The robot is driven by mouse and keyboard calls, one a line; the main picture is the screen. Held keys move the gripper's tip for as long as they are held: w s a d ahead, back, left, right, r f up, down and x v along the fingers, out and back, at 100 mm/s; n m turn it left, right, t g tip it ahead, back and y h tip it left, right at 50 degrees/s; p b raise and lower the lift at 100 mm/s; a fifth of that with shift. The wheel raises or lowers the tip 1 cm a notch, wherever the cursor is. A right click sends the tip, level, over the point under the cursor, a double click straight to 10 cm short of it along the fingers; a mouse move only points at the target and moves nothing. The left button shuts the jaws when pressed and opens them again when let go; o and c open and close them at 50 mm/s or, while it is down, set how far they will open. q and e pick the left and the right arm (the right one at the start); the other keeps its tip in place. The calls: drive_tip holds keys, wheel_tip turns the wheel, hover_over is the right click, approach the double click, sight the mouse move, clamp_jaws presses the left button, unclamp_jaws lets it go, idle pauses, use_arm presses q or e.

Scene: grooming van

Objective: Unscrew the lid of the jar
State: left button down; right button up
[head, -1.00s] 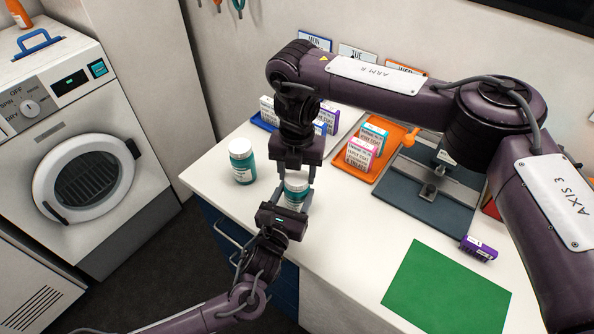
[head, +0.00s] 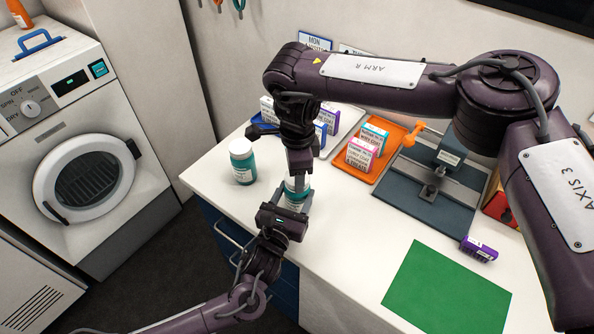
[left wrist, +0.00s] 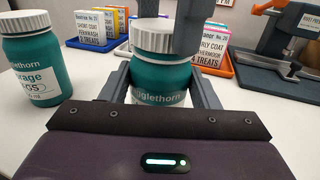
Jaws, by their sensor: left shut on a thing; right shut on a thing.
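The teal jar (left wrist: 160,80) with a white ribbed lid (left wrist: 154,40) stands upright near the counter's left front edge. It is partly hidden in the head view (head: 297,200). My left gripper (head: 292,201) is shut on the jar's body from the front, one finger on each side in the left wrist view. My right gripper (head: 297,180) points straight down from above and is shut on the lid. One of its fingers covers the lid's right front in the left wrist view; the other shows behind it. The lid looks seated on the jar; I cannot tell whether it is loose.
A second teal jar with a white lid (head: 242,161) stands just left of the held one. An orange tray (head: 384,170) with small boxes, a grey fixture (head: 433,195), a purple box (head: 478,249) and a green mat (head: 447,288) lie to the right. The front counter is mostly clear.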

drive_tip(key=shift+r, duration=0.2)
idle(0.5)
drive_tip(key=shift+r, duration=0.9)
drive_tip(key=shift+r, duration=0.1)
drive_tip(key=shift+r, duration=1.95)
use_arm(q)
drive_tip(key=shift+c, duration=2.1)
unclamp_jaws()
use_arm(e)
drive_tip(key=shift+f+b, duration=0.9)
use_arm(q)
drive_tip(key=v, duration=1.2)
use_arm(e)
drive_tip(key=shift+f, duration=0.1)
